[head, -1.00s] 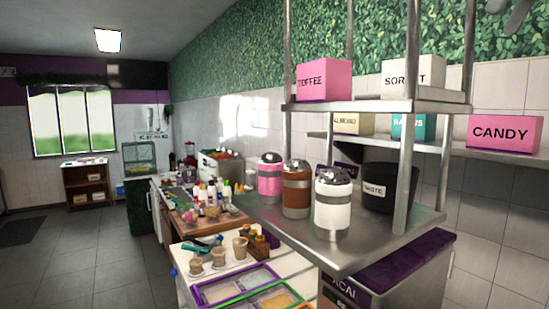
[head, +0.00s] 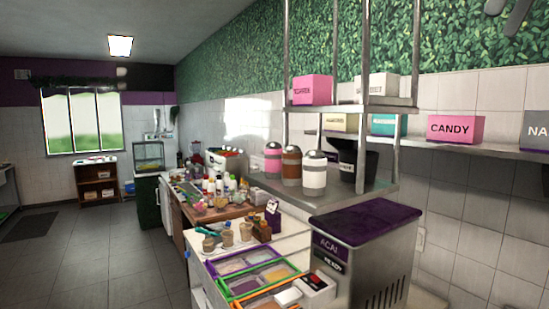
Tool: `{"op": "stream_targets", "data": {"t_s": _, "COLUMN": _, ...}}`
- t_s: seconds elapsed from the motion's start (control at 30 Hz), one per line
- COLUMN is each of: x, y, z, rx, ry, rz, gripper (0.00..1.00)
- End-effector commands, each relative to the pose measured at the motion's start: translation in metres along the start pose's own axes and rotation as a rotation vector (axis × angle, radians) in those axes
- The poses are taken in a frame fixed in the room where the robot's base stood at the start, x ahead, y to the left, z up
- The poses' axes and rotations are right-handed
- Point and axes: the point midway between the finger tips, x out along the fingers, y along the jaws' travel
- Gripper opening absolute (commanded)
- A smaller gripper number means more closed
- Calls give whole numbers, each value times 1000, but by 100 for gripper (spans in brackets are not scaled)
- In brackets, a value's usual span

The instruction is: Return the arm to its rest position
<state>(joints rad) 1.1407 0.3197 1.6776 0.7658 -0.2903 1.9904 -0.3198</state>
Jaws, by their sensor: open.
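My gripper (head: 504,14) shows only in part at the top right edge of the head view. Two dark grey finger-like tips hang down from the edge, apart from each other, with nothing between them. The rest of my arm is out of the picture. The gripper appears in front of the leafy green wall, touching nothing that I can see.
A steel shelf rack (head: 345,200) holds a pink canister (head: 272,160), a brown canister (head: 291,168) and a white canister (head: 314,176). A pink candy box (head: 455,129) sits on the wall shelf. Below are an acai freezer (head: 365,225) and topping trays (head: 250,277). Floor at left is clear.

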Motion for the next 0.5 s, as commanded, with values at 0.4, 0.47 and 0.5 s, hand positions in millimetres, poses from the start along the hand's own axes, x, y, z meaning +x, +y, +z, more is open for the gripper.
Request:
{"op": "stream_targets", "data": {"t_s": 0.4, "x": 66, "y": -30, "z": -24, "rx": -55, "ry": -57, "rz": -7, "gripper": 98}}
{"op": "stream_targets", "data": {"t_s": 0.47, "x": 81, "y": -37, "z": -29, "rx": -66, "ry": -69, "rz": -8, "gripper": 98}}
{"op": "stream_targets", "data": {"t_s": 0.5, "x": 92, "y": -42, "z": -31, "rx": -74, "ry": -79, "rz": -10, "gripper": 98}}
